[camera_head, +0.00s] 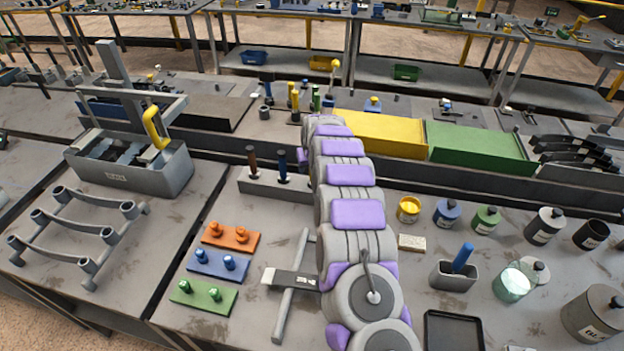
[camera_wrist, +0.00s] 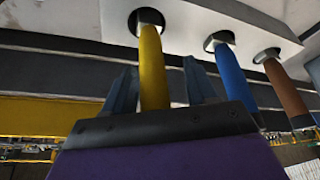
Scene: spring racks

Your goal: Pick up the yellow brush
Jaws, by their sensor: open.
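The yellow brush (camera_wrist: 151,62) stands in the wrist view with its handle between the two fingers of my gripper (camera_wrist: 159,66). The fingers are open, one on each side of the handle, with visible gaps. The brush's end reaches a hole in the pale rack (camera_wrist: 190,18). In the head view the rack (camera_head: 262,186) holds a brown brush (camera_head: 252,162) and a blue brush (camera_head: 282,165). My arm hides the yellow brush and my gripper there.
The blue brush (camera_wrist: 230,75) and brown brush (camera_wrist: 284,88) stand beside the yellow one in the wrist view. Yellow (camera_head: 380,133) and green (camera_head: 478,147) bins stand behind my arm. Pots, including a yellow one (camera_head: 408,210), stand to the right. Colored peg plates (camera_head: 217,262) lie in front.

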